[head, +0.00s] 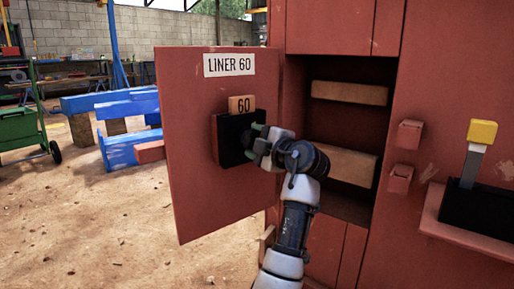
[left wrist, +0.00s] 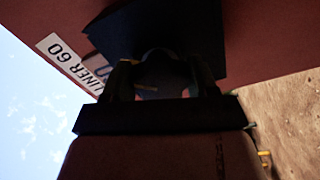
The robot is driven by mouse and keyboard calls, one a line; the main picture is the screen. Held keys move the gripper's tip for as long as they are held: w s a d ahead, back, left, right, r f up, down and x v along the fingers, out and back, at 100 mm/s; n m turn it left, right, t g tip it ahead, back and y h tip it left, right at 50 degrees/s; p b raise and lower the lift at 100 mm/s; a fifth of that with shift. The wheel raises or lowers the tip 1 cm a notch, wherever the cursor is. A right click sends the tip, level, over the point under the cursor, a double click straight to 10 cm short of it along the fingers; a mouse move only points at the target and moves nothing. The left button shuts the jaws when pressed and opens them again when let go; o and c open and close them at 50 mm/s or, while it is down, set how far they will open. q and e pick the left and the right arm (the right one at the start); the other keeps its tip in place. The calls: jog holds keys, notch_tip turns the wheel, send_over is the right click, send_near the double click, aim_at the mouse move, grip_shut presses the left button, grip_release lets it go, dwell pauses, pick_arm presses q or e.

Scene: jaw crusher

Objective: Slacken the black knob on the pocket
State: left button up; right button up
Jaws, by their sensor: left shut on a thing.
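The black pocket (head: 231,137) is fixed to the open red door (head: 200,195), below the "LINER 60" label (head: 229,64). A wooden block marked 60 (head: 242,104) sticks up from its top. My left gripper (head: 259,136) is at the front of the pocket and hides the knob in the head view. In the left wrist view the gripper's two fingers (left wrist: 164,82) are closed around a dark round shape, the black knob (left wrist: 160,66), against the pocket (left wrist: 195,32). This view is very dark, so the knob's detail is unclear. My right gripper is not in view.
Behind the door is an open red cabinet with wooden blocks (head: 349,93) on its shelves. A yellow-topped lever (head: 480,134) stands on a ledge at the right. Blue beams (head: 131,148) and a green cart (head: 20,130) are at the left. Open dirt floor lies in front.

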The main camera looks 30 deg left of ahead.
pick_arm(q)
jog(key=shift+f, duration=0.1)
dwell(0.4)
jog(key=o, duration=0.9)
jog(key=p+v, duration=0.4)
jog(key=v, duration=0.6)
jog(key=shift+s+d+p, duration=0.2)
jog(key=shift+d+p, duration=0.1)
jog(key=shift+d, duration=0.05)
